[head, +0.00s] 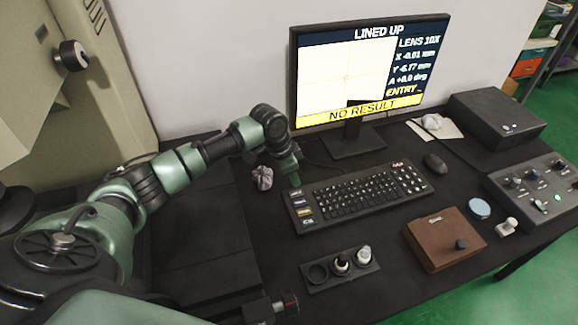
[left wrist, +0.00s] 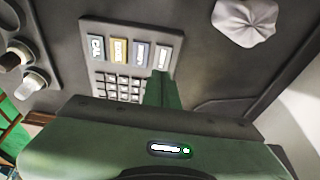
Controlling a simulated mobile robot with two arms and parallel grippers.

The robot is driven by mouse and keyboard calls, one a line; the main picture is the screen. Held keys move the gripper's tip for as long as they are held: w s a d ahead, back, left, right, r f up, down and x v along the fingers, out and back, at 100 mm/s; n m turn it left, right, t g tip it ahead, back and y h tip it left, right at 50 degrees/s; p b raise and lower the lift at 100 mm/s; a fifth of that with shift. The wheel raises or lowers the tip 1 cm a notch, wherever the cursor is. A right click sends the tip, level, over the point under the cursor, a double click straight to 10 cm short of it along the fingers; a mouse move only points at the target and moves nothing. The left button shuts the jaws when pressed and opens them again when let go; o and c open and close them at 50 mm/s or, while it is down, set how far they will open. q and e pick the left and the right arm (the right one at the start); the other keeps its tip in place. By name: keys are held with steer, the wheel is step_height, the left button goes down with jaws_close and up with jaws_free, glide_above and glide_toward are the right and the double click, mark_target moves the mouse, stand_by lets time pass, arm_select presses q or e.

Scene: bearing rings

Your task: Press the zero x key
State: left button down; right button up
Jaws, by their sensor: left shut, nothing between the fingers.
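The black keyboard (head: 360,192) lies in front of the monitor. My left gripper (head: 295,181) is shut and empty, pointing down at the keyboard's back left corner. In the left wrist view its green fingertips (left wrist: 163,82) are beside the end key (left wrist: 163,57); contact cannot be told.
The monitor (head: 370,70) reads LINED UP, X -0.01 mm, Y -6.17 mm, ENTRY and NO RESULT. A crumpled cloth (head: 263,177) lies left of the keyboard. A lens holder (head: 340,270), brown box (head: 443,238), mouse (head: 435,163) and control box (head: 535,188) stand around.

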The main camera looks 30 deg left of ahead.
mark_target(297, 194)
arm_select(q)
steer(key=shift+f, duration=2)
arm_select(e)
steer(key=shift+a+r, duration=0.25)
steer(key=shift+a, duration=0.15)
